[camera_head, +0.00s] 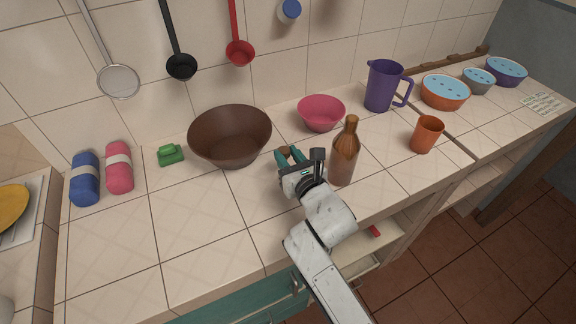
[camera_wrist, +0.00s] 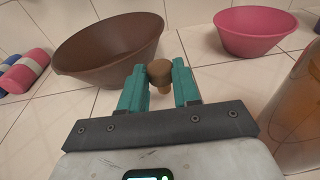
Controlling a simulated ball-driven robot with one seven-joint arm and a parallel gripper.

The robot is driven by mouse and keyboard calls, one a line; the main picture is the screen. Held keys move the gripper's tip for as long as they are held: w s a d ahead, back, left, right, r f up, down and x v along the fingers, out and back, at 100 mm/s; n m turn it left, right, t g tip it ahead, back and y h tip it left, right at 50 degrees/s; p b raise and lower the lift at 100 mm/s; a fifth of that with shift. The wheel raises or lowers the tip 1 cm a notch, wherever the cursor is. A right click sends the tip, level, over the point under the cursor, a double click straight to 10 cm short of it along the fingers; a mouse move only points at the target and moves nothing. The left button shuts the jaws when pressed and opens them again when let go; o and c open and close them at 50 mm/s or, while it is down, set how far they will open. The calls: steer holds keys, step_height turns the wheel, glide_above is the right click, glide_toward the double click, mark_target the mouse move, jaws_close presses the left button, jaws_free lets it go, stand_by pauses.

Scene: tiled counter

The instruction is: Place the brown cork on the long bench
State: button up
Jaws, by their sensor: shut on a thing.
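The brown cork (camera_wrist: 159,74) is held between the teal fingertips of my gripper (camera_wrist: 160,88) in the wrist view. In the head view the cork (camera_head: 285,151) is a small brown spot between the fingers of my gripper (camera_head: 291,157). My gripper is shut on it, above the middle of the long tiled bench (camera_head: 215,215), in front of the brown bowl and left of the bottle. The gap between the cork and the bench top cannot be told exactly.
A brown bowl (camera_head: 230,150) and a pink bowl (camera_head: 321,115) stand behind my gripper. A brown glass bottle (camera_head: 344,155) stands close on its right. An orange cup (camera_head: 427,134) and purple jug (camera_head: 380,88) are further right. The bench's left front is clear.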

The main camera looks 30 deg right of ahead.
steer(key=shift+w+d+f, duration=0.3)
steer(key=shift+w+f, duration=0.25)
steer(key=shift+f, duration=0.25)
steer(key=shift+w+f+b, duration=0.1)
steer(key=shift+f+b, duration=0.6)
steer(key=shift+f, duration=0.9)
steer(key=shift+f, duration=0.25)
steer(key=o, duration=1)
steer(key=shift+r, duration=0.1)
steer(key=shift+r, duration=0.25)
steer(key=s, duration=0.4)
steer(key=s+r, duration=0.1)
steer(key=s, duration=0.7)
steer(key=shift+a+r, duration=0.2)
steer(key=shift+r, duration=0.1)
